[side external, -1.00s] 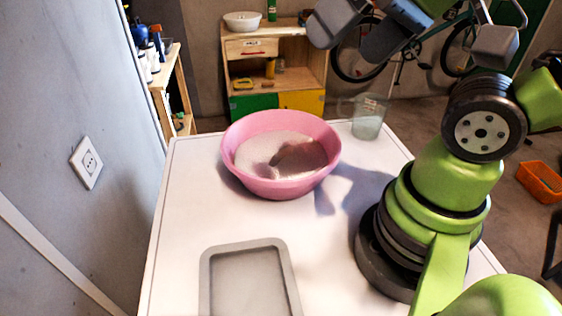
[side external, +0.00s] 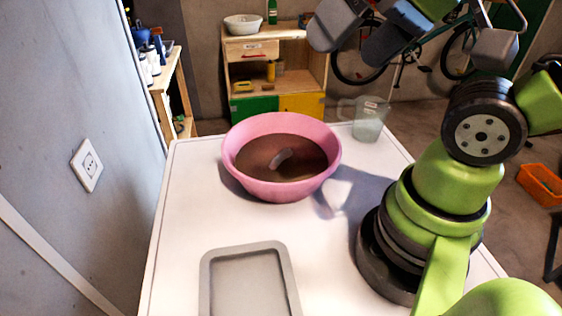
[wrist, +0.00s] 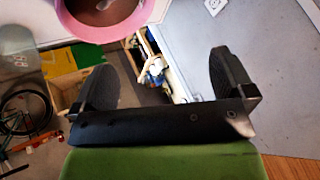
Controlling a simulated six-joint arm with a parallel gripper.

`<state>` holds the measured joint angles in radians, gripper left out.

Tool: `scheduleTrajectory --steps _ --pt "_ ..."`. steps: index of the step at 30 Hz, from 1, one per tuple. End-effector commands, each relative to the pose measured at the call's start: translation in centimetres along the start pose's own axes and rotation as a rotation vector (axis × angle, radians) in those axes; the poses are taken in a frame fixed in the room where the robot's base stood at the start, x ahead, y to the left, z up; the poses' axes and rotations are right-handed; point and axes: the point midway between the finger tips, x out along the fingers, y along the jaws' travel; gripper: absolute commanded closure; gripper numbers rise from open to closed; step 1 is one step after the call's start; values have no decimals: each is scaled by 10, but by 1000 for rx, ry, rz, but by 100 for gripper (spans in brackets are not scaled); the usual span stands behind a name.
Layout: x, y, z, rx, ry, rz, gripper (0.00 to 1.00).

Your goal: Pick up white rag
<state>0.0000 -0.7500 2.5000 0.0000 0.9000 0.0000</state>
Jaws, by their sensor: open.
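A pink basin (side external: 240,165) stands on the white table, holding brown, murky-looking contents (side external: 300,145). A small pale piece (side external: 280,157) shows in the middle of the brown; I cannot tell whether it is the white rag or part of it. No other white rag is in view. In the wrist view my gripper (wrist: 163,60) is open, with two dark fingers apart and nothing between them. The pink basin (wrist: 68,20) is at the top left there, beyond the fingers and cut off by the frame edge. The fingers are apart from it.
A grey tray (side external: 207,285) lies at the table's front. A clear jug (side external: 369,125) stands at the table's back right. A wooden shelf (side external: 300,50), a bicycle (side external: 460,50) and an orange crate (side external: 541,183) are beyond the table. Table between basin and tray is clear.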

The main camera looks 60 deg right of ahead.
Motion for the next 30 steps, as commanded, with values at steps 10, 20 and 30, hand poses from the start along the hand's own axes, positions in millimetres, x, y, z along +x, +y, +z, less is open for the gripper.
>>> scheduleTrajectory --steps 10,20,30 --pt "0 0 0 0 0 0 0" --pt "0 0 -1 5 -2 2 0" --pt "50 14 -45 361 -120 175 0"
